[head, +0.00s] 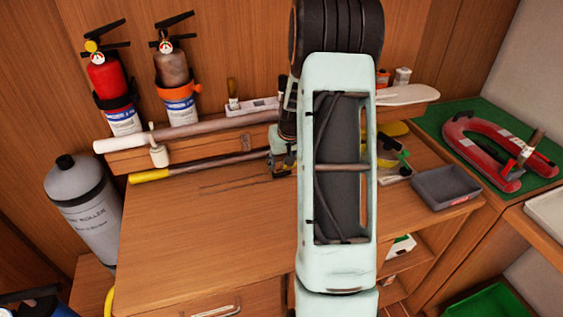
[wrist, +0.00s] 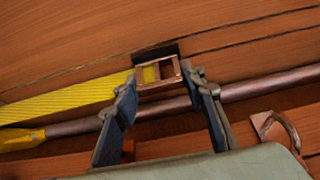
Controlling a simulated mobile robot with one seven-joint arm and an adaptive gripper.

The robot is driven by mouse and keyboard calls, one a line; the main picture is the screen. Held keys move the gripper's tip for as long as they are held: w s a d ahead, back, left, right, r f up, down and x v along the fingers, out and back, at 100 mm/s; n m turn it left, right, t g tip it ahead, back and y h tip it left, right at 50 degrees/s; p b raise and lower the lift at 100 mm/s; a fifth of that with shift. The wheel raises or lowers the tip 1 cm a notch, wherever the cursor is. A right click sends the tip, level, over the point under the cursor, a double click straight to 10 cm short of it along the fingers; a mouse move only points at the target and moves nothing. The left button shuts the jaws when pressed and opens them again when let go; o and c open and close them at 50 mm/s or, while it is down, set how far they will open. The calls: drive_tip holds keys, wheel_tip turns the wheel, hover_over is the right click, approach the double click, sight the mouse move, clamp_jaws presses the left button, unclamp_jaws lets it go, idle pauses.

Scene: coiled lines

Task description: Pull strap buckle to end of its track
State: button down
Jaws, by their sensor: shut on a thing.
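The strap buckle (wrist: 144,84), a small brown metal frame, shows in the wrist view with a yellow webbing strap (wrist: 70,101) running from it to the left. My gripper (wrist: 163,78) has one finger on each side of the buckle and is shut on it. A dark block sits just behind the buckle. Thin dark lines (wrist: 255,34) run along the wood there, perhaps the track; its ends cannot be made out. In the head view my gripper (head: 283,163) is at the back of the desk, partly behind my arm, and the buckle cannot be made out.
A brown pole with a yellow end (head: 150,175) lies along the desk's back, close to my fingers. A shelf (head: 150,158) with a pale roll (head: 180,132) is above it. A grey tray (head: 445,187) stands right. The desk's front left (head: 200,250) is clear.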

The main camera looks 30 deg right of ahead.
drive_tip(key=w+a, duration=0.1)
drive_tip(key=a, duration=0.6)
drive_tip(key=w+a+b, duration=0.1)
drive_tip(key=w+a, duration=0.1)
drive_tip(key=a, duration=0.5)
drive_tip(key=w+a, duration=0.2)
drive_tip(key=a, duration=0.5)
drive_tip(key=shift+w, duration=0.2)
drive_tip(key=c, duration=1.2)
unclamp_jaws()
drive_tip(key=shift+d, duration=0.1)
drive_tip(key=shift+r, duration=0.1)
drive_tip(key=v, duration=1.2)
